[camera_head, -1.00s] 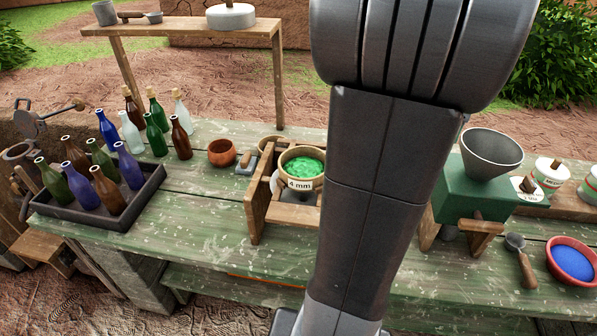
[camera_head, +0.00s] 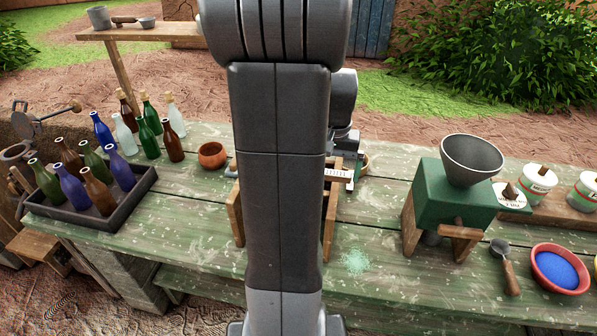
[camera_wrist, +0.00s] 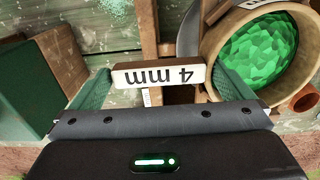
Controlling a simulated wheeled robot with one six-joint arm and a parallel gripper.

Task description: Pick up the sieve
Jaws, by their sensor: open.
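The sieve (camera_wrist: 215,52) is a round, tan-rimmed frame filled with green granules, at the upper right of the wrist view. Part of a "4" label shows on its side. In the head view my arm hides most or all of it. A white plate marked "4 mm" (camera_wrist: 160,75) lies between the fingers of my gripper (camera_wrist: 164,82), left of the sieve bowl; I cannot tell whether it joins the sieve. It also shows in the head view (camera_head: 337,174). My gripper is open, and its right finger is close beside the sieve rim.
A green mill with a metal funnel (camera_head: 472,160) stands to the right. A scoop (camera_head: 505,265) and a red bowl of blue material (camera_head: 560,268) are beyond it. Several bottles and a bottle tray (camera_head: 75,225) are at left.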

